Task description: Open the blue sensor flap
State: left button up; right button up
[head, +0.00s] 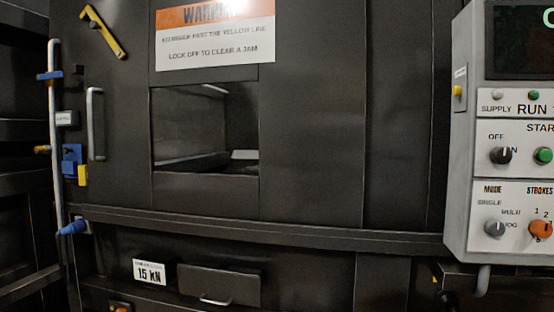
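Several blue parts show at the left side of the dark machine front in the head view. A blue block (71,158) with a yellow piece (82,175) at its lower right sits beside the grey vertical pipe (56,130). A blue tapered part (72,227) juts out lower down, near the pipe's lower part. A small blue piece (50,75) crosses the pipe higher up. I cannot tell for sure which one is the sensor flap, or whether it is open or shut. Neither of my grippers is in view.
A grey vertical handle (95,124) stands right of the pipe. A yellow lever (103,32) is above it. A rectangular opening (206,125) sits under the warning sign (214,36). A drawer (219,284) with a handle is below. The control panel (513,150) juts out at the right.

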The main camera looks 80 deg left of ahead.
aim_at(73, 155)
jog(key=u, duration=3.7)
jog(key=i+z, duration=0.15)
jog(key=z, duration=0.2)
jog(key=i+j+z, duration=0.15)
jog(key=z, duration=0.2)
jog(key=i+j+z, duration=0.1)
jog(key=z, duration=0.25)
jog(key=i+j+z, duration=0.3)
jog(key=i+j, duration=0.15)
jog(key=j, duration=0.25)
